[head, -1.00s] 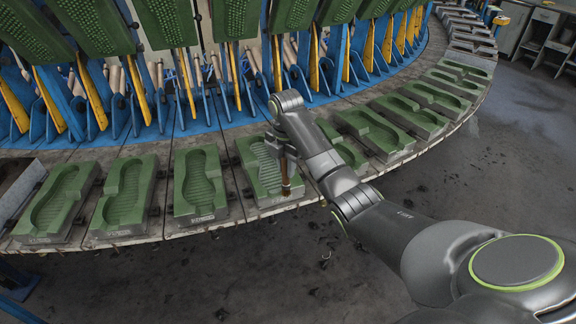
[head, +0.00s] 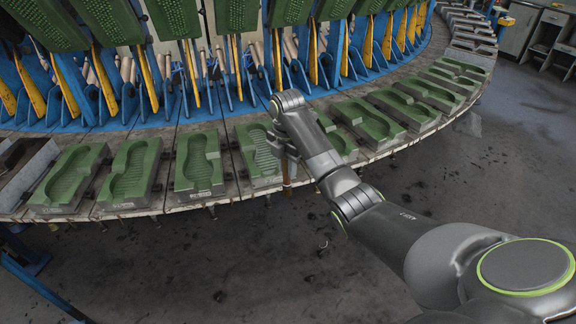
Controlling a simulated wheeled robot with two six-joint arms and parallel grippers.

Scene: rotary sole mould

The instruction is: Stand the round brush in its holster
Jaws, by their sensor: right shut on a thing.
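My right gripper (head: 285,153) is above the mould ring's outer edge, in front of a green sole mould. It is shut on a slim upright thing with a brown lower part (head: 287,178), which I take to be the round brush. The brush hangs down past the ring's front edge. Its upper part is hidden by the gripper and wrist, and the fingertips are small and partly hidden. I cannot make out a holster. My left gripper is not in view.
Green sole moulds (head: 199,163) stand in a row along the curved grey ring (head: 165,205). Blue brackets with yellow bars (head: 196,75) and raised green lids (head: 176,17) stand behind. Bare dark floor (head: 230,265) lies in front. Grey cabinets (head: 519,32) stand far right.

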